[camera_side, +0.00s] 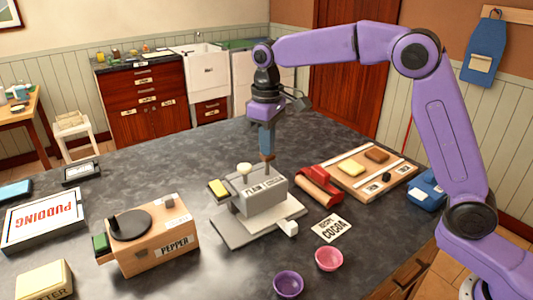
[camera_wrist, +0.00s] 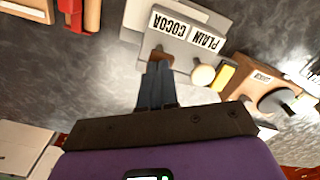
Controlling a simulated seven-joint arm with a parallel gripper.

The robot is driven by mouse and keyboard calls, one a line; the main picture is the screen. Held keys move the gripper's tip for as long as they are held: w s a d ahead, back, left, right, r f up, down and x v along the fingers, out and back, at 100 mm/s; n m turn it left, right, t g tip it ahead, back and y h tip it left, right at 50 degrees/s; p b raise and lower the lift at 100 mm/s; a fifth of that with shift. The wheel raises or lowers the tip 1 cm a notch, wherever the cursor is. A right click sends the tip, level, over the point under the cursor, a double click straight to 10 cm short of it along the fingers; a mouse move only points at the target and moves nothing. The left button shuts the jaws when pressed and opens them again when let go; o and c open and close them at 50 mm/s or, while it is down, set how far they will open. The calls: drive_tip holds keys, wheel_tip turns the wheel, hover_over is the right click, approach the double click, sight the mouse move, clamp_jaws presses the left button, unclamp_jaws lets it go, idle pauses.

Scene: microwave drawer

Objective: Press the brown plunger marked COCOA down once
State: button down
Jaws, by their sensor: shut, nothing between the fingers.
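The grey dispenser (camera_side: 262,198) stands on the dark table with a cream plunger (camera_side: 244,168) on the PLAIN side and a brown plunger (camera_side: 268,156) on the COCOA side. The COCOA label (camera_wrist: 168,27) and PLAIN label (camera_wrist: 207,40) show on its front in the wrist view. My gripper (camera_side: 267,150) is shut and points down over the brown plunger, its tips at the plunger's top. In the wrist view the brown plunger (camera_wrist: 160,54) shows just past my fingertips, partly hidden by them. I cannot tell whether they touch.
The cream plunger (camera_wrist: 203,75) is close beside my fingers. A PEPPER box (camera_side: 155,240), a red roll (camera_side: 318,187), a wooden tray (camera_side: 397,181), a RECIPE COCOA card (camera_side: 332,229) and purple and pink bowls (camera_side: 288,284) stand around the dispenser. Bare table lies behind it.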

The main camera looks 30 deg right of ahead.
drive_tip(key=shift+f, duration=1.2)
drive_tip(key=shift+r, duration=4.2)
drive_tip(key=shift+s+a, duration=0.1)
drive_tip(key=shift+s, duration=0.25)
drive_tip(key=s+d+f+n, duration=0.2)
drive_tip(key=s+d+f, duration=0.2)
drive_tip(key=s, duration=0.7)
drive_tip(key=s+d+f+n, duration=0.2)
drive_tip(key=s+d+f, duration=0.2)
drive_tip(key=s, duration=0.8)
drive_tip(key=s+d+f+n, duration=0.2)
drive_tip(key=s+d+f, duration=0.1)
drive_tip(key=s, duration=0.9)
drive_tip(key=shift+d+f+n, duration=0.3)
drive_tip(key=shift+d+f, duration=0.1)
drive_tip(key=shift+f, duration=0.05)
